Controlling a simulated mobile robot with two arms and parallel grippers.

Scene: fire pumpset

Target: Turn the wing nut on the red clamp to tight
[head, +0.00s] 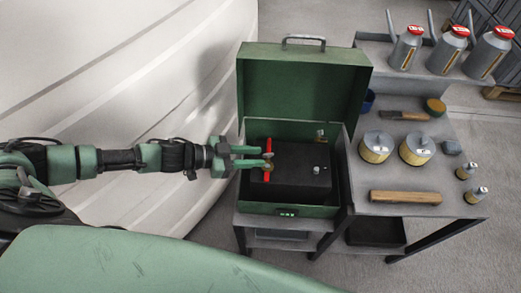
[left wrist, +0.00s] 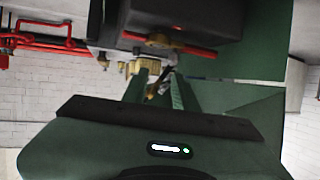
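The red clamp (head: 267,176) lies across the left end of the black battery in the green box. It also shows in the left wrist view (left wrist: 198,52) at the top. A brass wing nut (left wrist: 158,40) sits on it; in the head view the nut is small and partly hidden by my fingertips. My left gripper (head: 269,157) comes in from the left with its fingertips over the clamp. Its two fingers are apart, with a gap between them and nothing clearly held. In the left wrist view the nut shows beyond the fingertips. My right gripper is not in view.
The battery (head: 300,180) stands inside the green box (head: 243,200), whose lid (head: 305,85) is raised behind. A grey post (head: 317,169) is on the battery's right side. The bench (head: 410,170) to the right holds filters, a wooden block (head: 405,197) and cans.

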